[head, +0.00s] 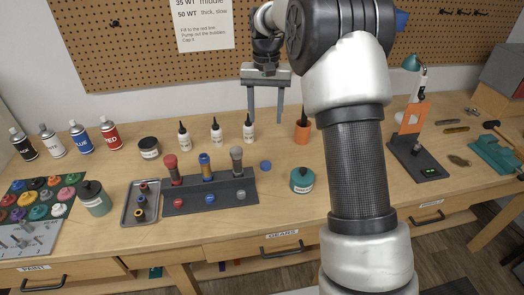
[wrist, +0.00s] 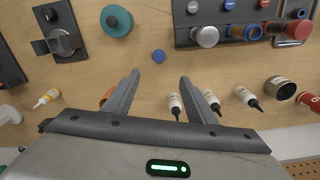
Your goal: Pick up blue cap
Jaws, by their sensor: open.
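A small round blue cap (head: 265,165) lies loose on the wooden table, just right of the dark rack. It also shows in the wrist view (wrist: 158,56), a little beyond my fingertips and between their lines. Another blue cap (head: 210,198) sits in the front row of the rack (head: 180,206), between a red and a grey one; it shows at the top of the wrist view (wrist: 229,4). My gripper (head: 265,115) is open and empty, fingers pointing down, above the table and behind the loose cap. Its two fingers (wrist: 159,76) are wide apart.
The rack holds red, blue and grey upright cylinders. White dropper bottles (head: 216,131) and an orange bottle (head: 302,129) stand near my gripper. A teal jar (head: 302,180) stands right of the loose cap. A metal tray (head: 139,207) lies left. Table around the loose cap is clear.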

